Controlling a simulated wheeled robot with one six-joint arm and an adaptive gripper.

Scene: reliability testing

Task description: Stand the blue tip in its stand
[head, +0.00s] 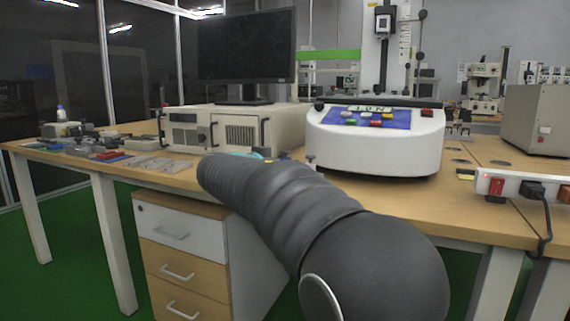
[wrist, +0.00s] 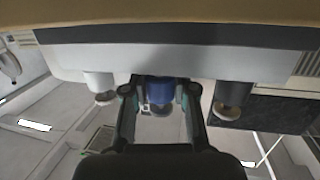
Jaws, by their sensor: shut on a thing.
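In the wrist view, which looks upside down, my gripper (wrist: 160,93) is shut on the blue tip (wrist: 160,88), with one finger on each side of it. The tip's base end meets the edge of the pale stand (wrist: 70,62); I cannot tell whether it is seated or just in front. A pale grey tip (wrist: 99,84) and a dark grey tip (wrist: 233,96) stick out from the stand on either side. In the head view my dark arm hides the tip and the stand; only a teal bit of my gripper (head: 245,154) shows.
A beige instrument box (head: 230,128) and a monitor (head: 246,45) stand behind my arm on the wooden bench. A white machine with a blue panel (head: 375,140) is to the right. Small parts (head: 110,155) lie at the left. A power strip (head: 520,188) is at the right.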

